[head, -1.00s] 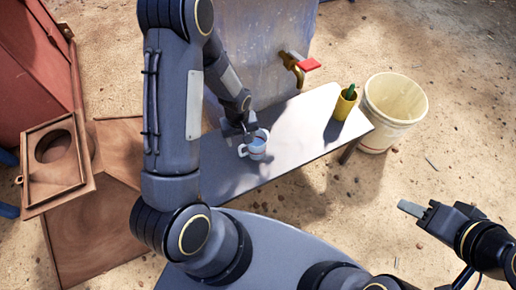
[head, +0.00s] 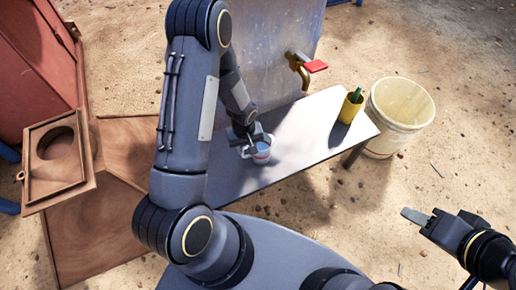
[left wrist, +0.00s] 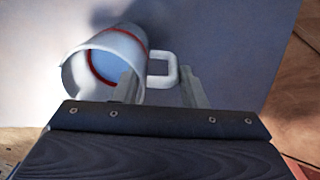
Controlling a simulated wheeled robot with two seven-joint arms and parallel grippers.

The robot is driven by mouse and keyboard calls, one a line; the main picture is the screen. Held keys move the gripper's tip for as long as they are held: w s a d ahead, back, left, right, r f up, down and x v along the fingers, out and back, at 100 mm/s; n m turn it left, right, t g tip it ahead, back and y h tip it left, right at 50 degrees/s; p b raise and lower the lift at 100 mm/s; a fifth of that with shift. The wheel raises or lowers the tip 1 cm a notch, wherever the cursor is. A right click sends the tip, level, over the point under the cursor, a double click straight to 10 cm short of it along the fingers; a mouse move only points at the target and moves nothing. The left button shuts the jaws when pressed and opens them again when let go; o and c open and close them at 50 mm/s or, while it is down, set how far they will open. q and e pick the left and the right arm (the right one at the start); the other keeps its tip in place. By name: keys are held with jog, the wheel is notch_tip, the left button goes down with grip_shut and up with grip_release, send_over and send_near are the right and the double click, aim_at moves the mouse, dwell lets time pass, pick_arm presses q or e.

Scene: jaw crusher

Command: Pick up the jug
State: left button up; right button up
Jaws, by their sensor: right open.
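The jug (head: 262,154) is a small white cup with a red band and a side handle, standing on the pale bench top. In the left wrist view the jug (left wrist: 105,62) shows its open mouth, with its handle (left wrist: 163,68) on the right. My left gripper (left wrist: 162,90) is open. One fingertip overlaps the jug's near rim and the other is right of the handle, with the handle between them. In the head view my left gripper (head: 247,138) is at the jug and hides part of it. My right gripper (head: 418,217) is open and empty, out over the ground.
The bench (head: 300,135) is mostly clear. A yellow cup (head: 350,108) with a green item stands at its right end, beside a cream bucket (head: 399,112) on the ground. A tank with a red-handled tap (head: 308,66) rises behind. Rusty machinery (head: 55,160) is at left.

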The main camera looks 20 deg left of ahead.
pick_arm(q)
grip_shut()
jog(key=shift+r, duration=0.1)
